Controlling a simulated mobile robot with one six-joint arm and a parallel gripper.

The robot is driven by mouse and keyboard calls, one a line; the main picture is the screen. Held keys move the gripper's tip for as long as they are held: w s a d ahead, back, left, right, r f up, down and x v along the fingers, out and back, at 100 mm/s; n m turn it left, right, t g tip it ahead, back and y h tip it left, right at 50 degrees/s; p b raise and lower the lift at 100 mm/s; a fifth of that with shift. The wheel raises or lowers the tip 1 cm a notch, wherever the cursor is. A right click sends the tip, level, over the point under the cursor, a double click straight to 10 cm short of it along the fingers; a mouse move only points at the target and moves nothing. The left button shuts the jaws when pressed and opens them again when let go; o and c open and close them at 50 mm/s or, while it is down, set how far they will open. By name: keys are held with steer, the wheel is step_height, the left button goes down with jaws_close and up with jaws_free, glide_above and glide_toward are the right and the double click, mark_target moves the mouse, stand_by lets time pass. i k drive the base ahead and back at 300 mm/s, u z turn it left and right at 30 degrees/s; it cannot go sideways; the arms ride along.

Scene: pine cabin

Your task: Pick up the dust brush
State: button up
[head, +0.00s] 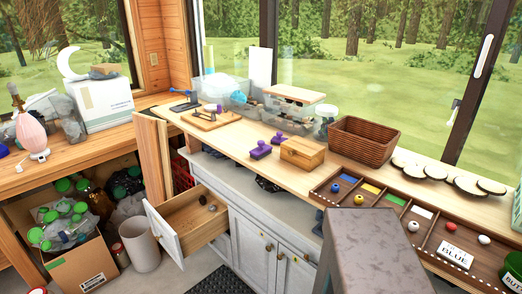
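I cannot pick out the dust brush with certainty. A dark, flat tool with a raised handle (185,103) lies at the left end of the long wooden counter (232,136); it is too small to tell whether it is a brush or a pan. Two small purple objects with knobs, one nearer (261,151) and one farther (278,139), sit mid-counter beside a wooden box. My gripper is not in view.
A wooden box (302,152), brown basket (362,141), clear bins (288,113) and a compartment tray (385,205) with coloured balls crowd the counter. An open drawer (188,222) juts out below. A bottle-filled carton (85,257) and white bin (140,245) stand left.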

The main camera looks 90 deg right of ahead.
mark_target(263, 149)
steer(key=z, duration=0.1)
steer(key=i, duration=1.1)
steer(key=u, duration=0.85)
steer(key=k, duration=0.15)
steer(key=z, duration=2.7)
steer(key=k, duration=0.3)
steer(key=z, duration=1.7)
